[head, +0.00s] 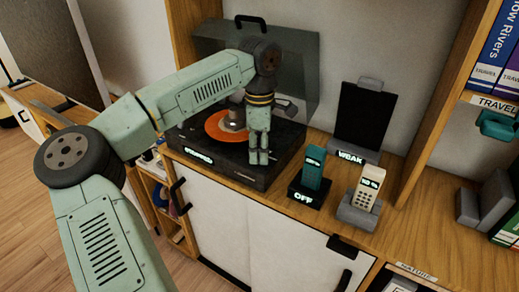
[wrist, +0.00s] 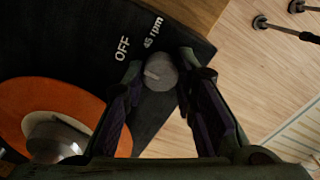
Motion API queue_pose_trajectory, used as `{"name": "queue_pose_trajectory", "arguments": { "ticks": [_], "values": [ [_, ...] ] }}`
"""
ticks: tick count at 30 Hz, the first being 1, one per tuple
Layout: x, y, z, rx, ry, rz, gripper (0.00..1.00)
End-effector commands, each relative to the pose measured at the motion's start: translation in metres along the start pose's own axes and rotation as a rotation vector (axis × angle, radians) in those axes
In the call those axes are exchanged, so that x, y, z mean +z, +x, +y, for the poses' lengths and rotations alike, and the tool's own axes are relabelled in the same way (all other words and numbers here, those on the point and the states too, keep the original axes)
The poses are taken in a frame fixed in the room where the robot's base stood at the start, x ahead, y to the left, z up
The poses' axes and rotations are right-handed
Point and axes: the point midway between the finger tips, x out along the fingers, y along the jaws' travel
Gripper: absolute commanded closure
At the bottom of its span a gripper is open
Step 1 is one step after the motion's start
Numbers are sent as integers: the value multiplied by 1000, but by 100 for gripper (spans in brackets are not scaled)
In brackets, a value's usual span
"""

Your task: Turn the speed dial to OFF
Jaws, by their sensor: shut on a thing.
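The record player (head: 225,165) stands on the wooden cabinet with an orange-labelled disc (head: 222,125) on it and its dark lid raised behind. In the head view my gripper (head: 258,158) points down at the player's front right corner and hides the dial. In the wrist view the round grey speed dial (wrist: 161,72) sits between my fingertips, which are shut on it. A pale pointer mark shows on the dial's left part. The printed words OFF (wrist: 122,48) and 45 rpm (wrist: 153,33) lie beside the dial. A small lit display (head: 198,156) on the player's front is hard to read.
A teal handset (head: 313,168) in a dock lit OFF and a cream handset (head: 364,190) in a grey cradle stand right of the player. A dark panel (head: 360,115) marked WEAK stands behind them. A shelf upright (head: 435,110) rises farther right.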

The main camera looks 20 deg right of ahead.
Motion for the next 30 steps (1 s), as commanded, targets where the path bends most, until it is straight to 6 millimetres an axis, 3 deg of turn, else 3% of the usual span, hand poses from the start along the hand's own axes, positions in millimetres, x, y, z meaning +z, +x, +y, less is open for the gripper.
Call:
{"name": "queue_pose_trajectory", "arguments": {
  "ticks": [2,3,11,23,30],
  "values": [
    [1,0,0,0,1,-1,100],
    [0,0,0,0,1,-1,72],
    [0,0,0,0,0,0,55],
    [0,-6,0,1,-1,1,54],
    [0,-50,0,3,-2,2,54]
  ]
}}
